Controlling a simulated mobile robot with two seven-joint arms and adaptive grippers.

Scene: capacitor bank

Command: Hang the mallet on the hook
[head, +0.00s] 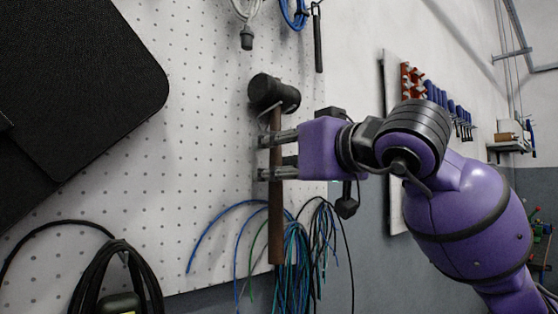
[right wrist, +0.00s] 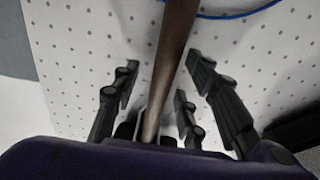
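The mallet has a black head (head: 273,93) and a long brown handle (head: 276,222). It is upright in front of the white pegboard, head up. A thin light piece, perhaps the hook (head: 264,112), shows just under the head; I cannot tell whether the head rests on it. My right gripper (head: 268,157) comes from the right, its fingers on either side of the upper handle. In the right wrist view the handle (right wrist: 172,45) runs between the spread fingers (right wrist: 160,85), with a gap beside it. My left gripper is not in view.
The pegboard (head: 195,70) is behind the mallet. Blue and green cables (head: 290,265) hang around the handle's lower end. A large black flat thing (head: 75,90) fills the upper left. A black cable coil (head: 115,270) hangs lower left. Screwdrivers (head: 440,97) hang farther right.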

